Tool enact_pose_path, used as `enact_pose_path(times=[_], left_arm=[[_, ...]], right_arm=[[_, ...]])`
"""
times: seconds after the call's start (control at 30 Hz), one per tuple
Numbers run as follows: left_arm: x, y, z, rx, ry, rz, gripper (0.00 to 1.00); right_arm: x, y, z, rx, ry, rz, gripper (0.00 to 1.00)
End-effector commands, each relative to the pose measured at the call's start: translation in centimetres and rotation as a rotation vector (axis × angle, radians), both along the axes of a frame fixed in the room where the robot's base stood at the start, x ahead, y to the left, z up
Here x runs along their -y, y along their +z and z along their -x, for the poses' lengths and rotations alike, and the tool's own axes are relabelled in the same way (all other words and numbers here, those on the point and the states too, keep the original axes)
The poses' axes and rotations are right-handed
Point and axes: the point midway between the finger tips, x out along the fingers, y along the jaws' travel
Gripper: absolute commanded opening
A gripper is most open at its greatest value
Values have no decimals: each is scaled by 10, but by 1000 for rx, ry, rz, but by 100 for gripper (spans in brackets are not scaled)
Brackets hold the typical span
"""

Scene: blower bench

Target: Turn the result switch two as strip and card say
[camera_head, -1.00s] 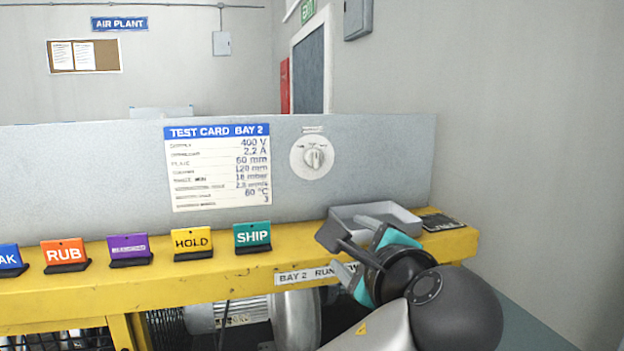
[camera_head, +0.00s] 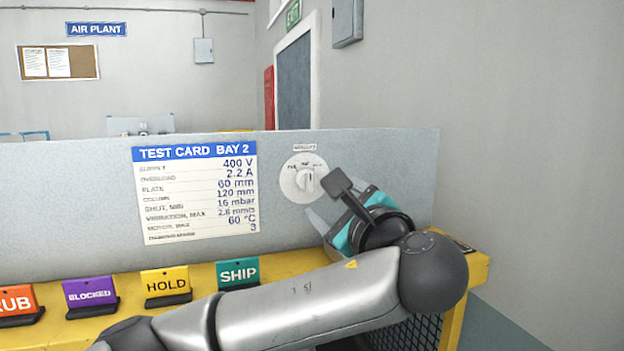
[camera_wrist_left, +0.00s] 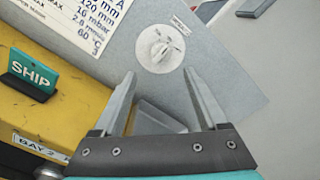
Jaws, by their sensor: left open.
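The result switch (camera_head: 304,178) is a round white dial with a knob on the grey back panel. Its knob ridge looks near upright; the small position marks are too blurred to read. The test card (camera_head: 195,190), headed TEST CARD BAY 2, is left of it and reads 400 V, 2.2 A, 16 mbar and 60 °C. My left gripper (camera_head: 336,206) is open and empty, below and right of the dial. In the left wrist view the dial (camera_wrist_left: 160,48) lies beyond the two fingertips, apart from them. A BAY 2 strip (camera_wrist_left: 40,147) shows partly there. My right gripper is not in view.
SHIP (camera_head: 238,273), HOLD (camera_head: 166,285) and BLOCKED (camera_head: 90,293) signs stand on the yellow bench edge.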

Motion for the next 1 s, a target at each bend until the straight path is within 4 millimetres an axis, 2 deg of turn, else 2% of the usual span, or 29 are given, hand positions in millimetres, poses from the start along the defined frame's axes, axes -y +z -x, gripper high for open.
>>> enact_pose_path(times=[0.03,0.2,0.4,0.6,0.93,1.0], left_arm=[[-5,3,-11,-2,5,-3,75],[-16,3,-45,-2,4,-1,75],[-24,2,-73,0,1,-1,75],[-28,1,-87,1,-1,0,75],[-29,0,-89,1,-2,1,75],[-29,0,-89,1,-2,1,70]], right_arm=[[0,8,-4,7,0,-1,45],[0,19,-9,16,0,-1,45],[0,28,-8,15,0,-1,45],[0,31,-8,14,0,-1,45],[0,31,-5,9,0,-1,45],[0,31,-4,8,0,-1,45]])
